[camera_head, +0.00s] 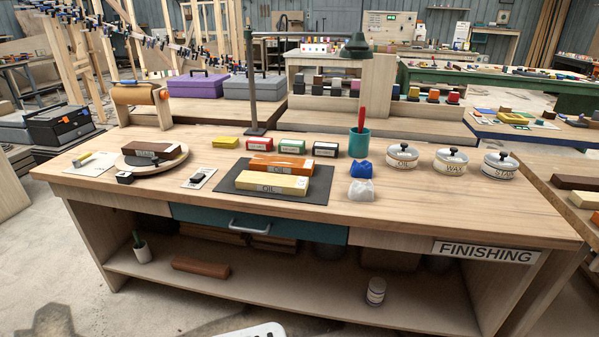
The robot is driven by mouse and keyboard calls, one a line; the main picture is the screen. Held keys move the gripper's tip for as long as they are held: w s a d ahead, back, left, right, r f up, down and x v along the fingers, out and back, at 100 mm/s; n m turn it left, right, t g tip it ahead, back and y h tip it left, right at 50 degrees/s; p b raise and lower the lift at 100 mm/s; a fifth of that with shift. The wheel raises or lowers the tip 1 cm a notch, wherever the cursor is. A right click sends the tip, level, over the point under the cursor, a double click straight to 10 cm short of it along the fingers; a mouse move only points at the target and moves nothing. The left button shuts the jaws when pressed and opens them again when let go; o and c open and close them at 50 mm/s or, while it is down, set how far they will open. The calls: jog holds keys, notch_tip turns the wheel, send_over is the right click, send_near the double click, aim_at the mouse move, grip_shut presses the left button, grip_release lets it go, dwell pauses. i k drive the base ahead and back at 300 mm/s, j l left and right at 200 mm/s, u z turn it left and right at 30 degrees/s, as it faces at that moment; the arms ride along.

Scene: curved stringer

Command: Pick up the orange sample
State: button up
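The orange sample (284,161) is an orange-brown block with a pale label on its front. It lies on the dark mat (310,196) in the middle of the workbench, just behind a pale yellow block (272,183) marked "OIL". The yellow block hides a little of its lower front edge. I cannot tell whether the two blocks touch. My gripper is not in view; only a small white part of my own body shows at the bottom edge.
Small yellow, red, green and dark boxes stand in a row behind the mat. A teal cup (359,143) with a red tool, blue and white crumpled cloths (361,180) and lidded tins (449,161) stand to the right. A lamp post (251,85) rises behind. The bench front is clear.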

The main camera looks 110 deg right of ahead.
aim_at(260, 162)
jog(key=z, duration=4.2)
jog(key=l, duration=0.1)
